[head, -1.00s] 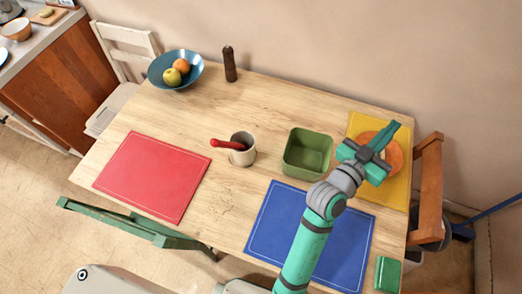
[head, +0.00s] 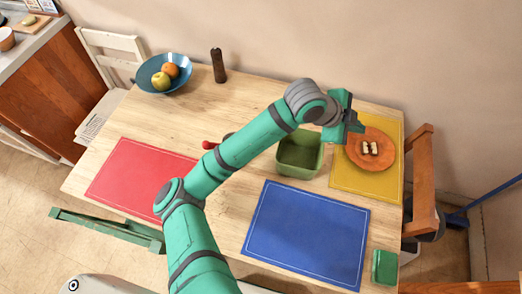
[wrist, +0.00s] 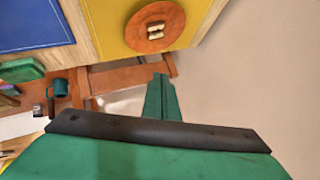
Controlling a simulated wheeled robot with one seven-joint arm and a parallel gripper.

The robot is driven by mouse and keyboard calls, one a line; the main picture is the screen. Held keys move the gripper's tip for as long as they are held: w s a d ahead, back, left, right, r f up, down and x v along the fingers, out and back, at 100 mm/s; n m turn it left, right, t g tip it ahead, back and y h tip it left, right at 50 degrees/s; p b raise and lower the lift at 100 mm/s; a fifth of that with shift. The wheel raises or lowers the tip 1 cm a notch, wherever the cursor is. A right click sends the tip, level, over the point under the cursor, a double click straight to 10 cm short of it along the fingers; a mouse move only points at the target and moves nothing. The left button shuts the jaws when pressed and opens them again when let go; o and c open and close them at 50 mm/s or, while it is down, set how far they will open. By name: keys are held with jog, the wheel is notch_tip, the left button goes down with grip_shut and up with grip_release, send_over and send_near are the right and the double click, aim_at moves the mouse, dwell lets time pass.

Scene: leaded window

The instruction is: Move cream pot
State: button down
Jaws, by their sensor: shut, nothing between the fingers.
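The cream pot stands on the wooden table and is almost wholly hidden behind my arm in the head view. Only the end of the red handle (head: 209,145) that leans out of it shows clearly, left of my arm. My gripper (head: 355,122) is shut and empty, raised above the table's back right, near the green square container and the yellow mat. In the wrist view its closed green fingers (wrist: 161,97) show with nothing between them. The gripper is well to the right of the pot and apart from it.
The green container (head: 299,155) stands mid-table. An orange plate (head: 386,158) with two small pale pieces lies on the yellow mat (head: 349,182). The blue mat (head: 305,232) and red mat (head: 135,178) look empty. A fruit bowl (head: 148,72) and dark mill (head: 218,66) stand behind.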

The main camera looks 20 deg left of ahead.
jog(key=s+a+f+g+y, duration=0.2)
jog(key=s+a+y, duration=0.1)
jog(key=a, duration=0.6)
jog(key=s+a+f+m+g+y, duration=0.1)
jog(key=s+a+f+y, duration=0.15)
jog(key=a, duration=0.55)
jog(key=s+a+f+g+y, duration=0.2)
jog(key=a+f+y, duration=0.1)
jog(key=a, duration=0.6)
jog(key=f, duration=0.8)
jog(key=shift+s+d+f, duration=0.15)
jog(key=shift+d+f, duration=0.1)
jog(key=shift+f, duration=0.1)
jog(key=shift+w+a, duration=0.25)
jog(key=shift+a, duration=1)
jog(key=shift+w+a, duration=0.15)
jog(key=shift+a, duration=0.6)
jog(key=shift+w, duration=0.1)
